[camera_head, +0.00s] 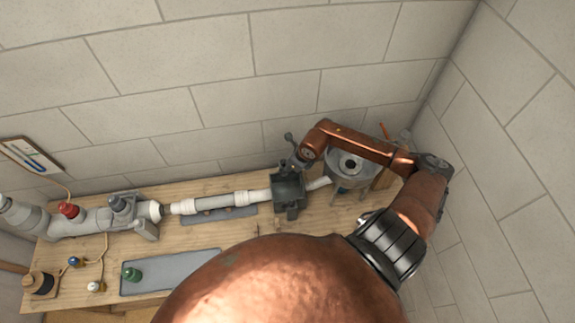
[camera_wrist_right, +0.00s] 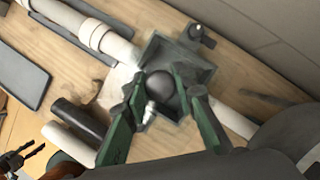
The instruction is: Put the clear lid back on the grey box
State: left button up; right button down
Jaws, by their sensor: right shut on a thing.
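The grey box (camera_head: 288,192) sits in the pipe line on the wooden bench, in the middle of the head view. In the right wrist view the box (camera_wrist_right: 200,67) is seen from above, with a dark rounded part (camera_wrist_right: 161,88) inside. My right gripper (camera_head: 298,163) is at the box's back upper side. Its two green-edged fingers (camera_wrist_right: 160,92) stand apart over the box opening, shut on what seems to be the clear lid. The lid is see-through and its outline is hard to make out; I cannot tell whether it touches the rim.
White pipe (camera_head: 250,196) joins the box on the left. A round metal vessel (camera_head: 349,165) stands to the right, under my right arm. A grey mat (camera_head: 175,271) with a green fitting (camera_head: 131,274) lies in front. The block wall is close behind the bench.

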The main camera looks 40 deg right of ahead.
aim_at(288, 175)
jog(key=shift+f, duration=0.35)
jog(key=shift+f+b, duration=0.9)
jog(key=shift+f, duration=0.2)
jog(key=shift+f+b, duration=0.75)
jog(key=shift+f, duration=0.45)
pick_arm(q)
notch_tip(288, 175, down, 6)
jog(key=b, duration=0.3)
jog(key=shift+s+f, duration=0.15)
jog(key=shift+s, duration=0.1)
pick_arm(e)
jog(key=shift+f, duration=1.75)
pick_arm(q)
jog(key=shift+f+b, duration=0.45)
pick_arm(e)
jog(key=shift+f, duration=0.45)
jog(key=c, duration=1.5)
grip_release()
